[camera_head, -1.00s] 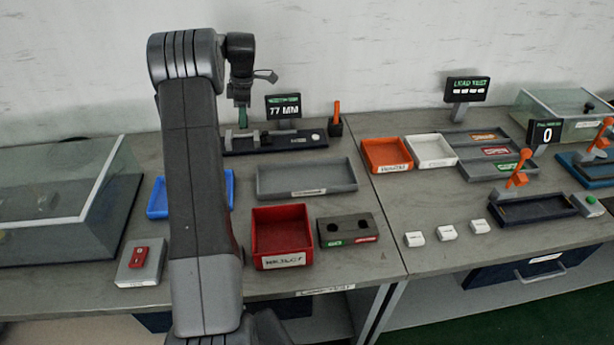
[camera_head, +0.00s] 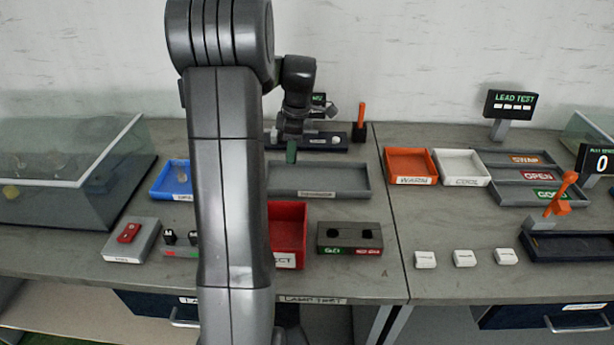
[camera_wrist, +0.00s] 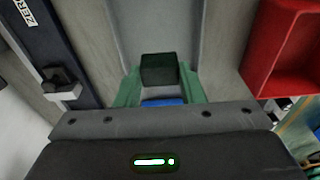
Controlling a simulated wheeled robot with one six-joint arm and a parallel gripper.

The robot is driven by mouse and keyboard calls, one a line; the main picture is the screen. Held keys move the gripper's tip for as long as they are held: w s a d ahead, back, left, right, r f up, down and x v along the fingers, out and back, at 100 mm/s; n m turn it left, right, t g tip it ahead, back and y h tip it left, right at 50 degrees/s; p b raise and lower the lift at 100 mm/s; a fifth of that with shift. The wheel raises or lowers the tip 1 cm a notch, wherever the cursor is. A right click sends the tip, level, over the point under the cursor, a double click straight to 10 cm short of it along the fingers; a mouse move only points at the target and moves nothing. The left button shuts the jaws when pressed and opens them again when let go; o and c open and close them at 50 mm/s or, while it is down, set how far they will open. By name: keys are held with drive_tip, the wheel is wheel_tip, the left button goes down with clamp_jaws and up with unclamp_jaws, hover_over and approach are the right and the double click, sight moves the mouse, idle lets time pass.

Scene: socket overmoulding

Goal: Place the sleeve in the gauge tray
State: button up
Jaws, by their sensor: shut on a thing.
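My gripper (camera_head: 291,152) is over the left part of a long grey tray (camera_head: 345,195), which I take for the gauge tray. In the wrist view my gripper's green fingers (camera_wrist: 160,88) are shut on a dark block-like piece (camera_wrist: 159,70), which I take for the sleeve. The grey tray floor (camera_wrist: 155,25) shows beyond it. The piece seems to be above the tray; whether it touches the floor I cannot tell. In the head view the piece is too small to make out from the fingers.
The red bin (camera_head: 288,232) stands in front of the tray and the dark measuring fixture (camera_head: 335,138) behind it. A blue tray (camera_head: 172,180) is left of my arm. A block with two holes (camera_head: 349,237) stands front right. An orange tray (camera_head: 410,165) is farther right.

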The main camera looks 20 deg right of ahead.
wheel_tip(320, 180, down, 7)
drive_tip(key=shift+f, duration=0.15)
idle(0.4)
drive_tip(key=shift+f, duration=0.2)
drive_tip(key=o, duration=1)
drive_tip(key=shift+o, duration=0.2)
drive_tip(key=shift+r, duration=0.1)
wheel_tip(320, 180, up, 12)
drive_tip(key=d, duration=0.1)
drive_tip(key=shift+s+d, duration=0.15)
drive_tip(key=shift+s, duration=0.1)
drive_tip(key=shift+r, duration=0.1)
